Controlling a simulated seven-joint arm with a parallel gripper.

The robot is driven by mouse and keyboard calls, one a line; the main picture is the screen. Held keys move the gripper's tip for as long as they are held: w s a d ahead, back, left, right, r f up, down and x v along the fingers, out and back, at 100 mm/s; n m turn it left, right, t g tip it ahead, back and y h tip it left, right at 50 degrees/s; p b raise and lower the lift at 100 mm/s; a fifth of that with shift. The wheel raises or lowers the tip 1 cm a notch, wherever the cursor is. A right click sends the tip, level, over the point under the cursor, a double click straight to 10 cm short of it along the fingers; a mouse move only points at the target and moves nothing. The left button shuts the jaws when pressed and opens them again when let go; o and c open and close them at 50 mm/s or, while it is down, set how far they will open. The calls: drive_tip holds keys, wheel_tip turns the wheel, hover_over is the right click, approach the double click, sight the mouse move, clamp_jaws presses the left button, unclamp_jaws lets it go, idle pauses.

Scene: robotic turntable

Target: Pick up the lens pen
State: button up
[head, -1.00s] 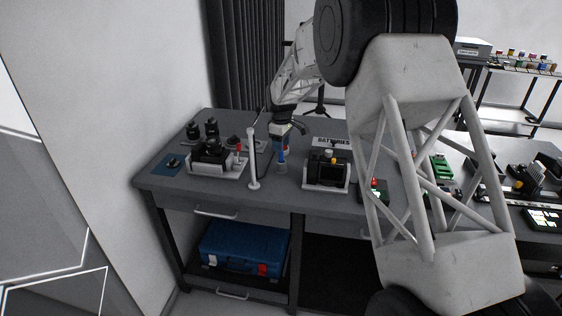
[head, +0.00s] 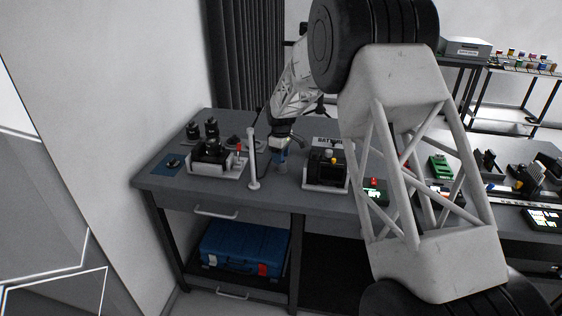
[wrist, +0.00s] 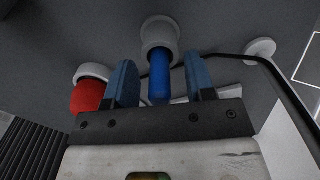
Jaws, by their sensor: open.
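In the wrist view a blue cylinder (wrist: 160,85), probably the lens pen, stands between the two blue fingers of my gripper (wrist: 163,77). Its far end sits in a round light-grey holder (wrist: 160,36). The fingers are open on either side of it, with a gap visible at least on the right. In the head view my gripper (head: 281,153) is low over the workbench, and the cylinder is mostly hidden by it. A red cylinder (wrist: 86,97) in a white ring is just outside the left finger in the wrist view.
A thin white post (head: 253,160) stands on the grey workbench (head: 225,192) just left of my gripper. A white tray with a black device (head: 327,172) is to the right. A white tray with camera gear (head: 215,168) is to the left. A black cable (wrist: 275,75) curves nearby.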

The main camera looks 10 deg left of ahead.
clamp_jaws()
drive_tip(key=shift+r, duration=0.1)
idle(0.3)
wheel_tip(320, 180, up, 18)
idle(0.8)
drive_tip(key=shift+a, duration=0.1)
idle(0.4)
